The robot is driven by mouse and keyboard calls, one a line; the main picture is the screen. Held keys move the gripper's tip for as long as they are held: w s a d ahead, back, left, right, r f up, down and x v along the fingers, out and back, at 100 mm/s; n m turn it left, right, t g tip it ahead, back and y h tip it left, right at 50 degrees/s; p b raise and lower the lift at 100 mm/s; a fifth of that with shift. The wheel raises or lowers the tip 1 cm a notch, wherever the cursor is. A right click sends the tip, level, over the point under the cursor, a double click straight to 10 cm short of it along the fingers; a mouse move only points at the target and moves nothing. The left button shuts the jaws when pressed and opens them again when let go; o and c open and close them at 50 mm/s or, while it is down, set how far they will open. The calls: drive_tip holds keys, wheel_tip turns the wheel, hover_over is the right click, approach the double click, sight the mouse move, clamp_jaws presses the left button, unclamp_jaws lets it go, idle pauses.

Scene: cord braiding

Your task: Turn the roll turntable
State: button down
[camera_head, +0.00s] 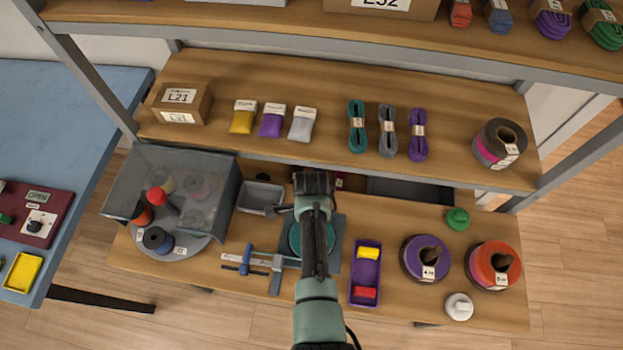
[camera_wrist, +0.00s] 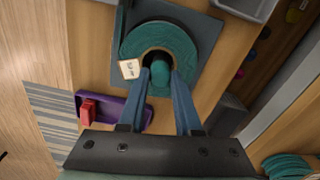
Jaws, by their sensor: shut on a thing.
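The roll turntable (camera_head: 180,246) is a grey disc at the left of the lower shelf, partly under a clear grey hood (camera_head: 150,190). It bears several rolls, including a blue one (camera_head: 157,240), and a red cone (camera_head: 157,195). My gripper (camera_wrist: 161,68) is away from it, over a green roll (camera_wrist: 178,45) with a white label. Its blue fingers are shut on the green core (camera_wrist: 159,80) in the roll's middle. In the head view my arm hides the fingers and much of the green roll (camera_head: 295,240), which lies on a grey plate.
A blue-and-grey clamp (camera_head: 250,263) stands left of the green roll. A purple tray (camera_head: 365,285) with yellow and red pieces is to its right, then purple (camera_head: 412,270) and orange (camera_head: 475,268) rolls. The upper shelf (camera_head: 340,90) overhangs behind.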

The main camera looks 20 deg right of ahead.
drive_tip(key=shift+w+r+m, duration=0.1)
drive_tip(key=shift+m, duration=0.4)
idle(0.3)
drive_tip(key=c, duration=0.6)
unclamp_jaws()
wheel_tip(320, 180, up, 13)
drive_tip(key=shift+b, duration=0.35)
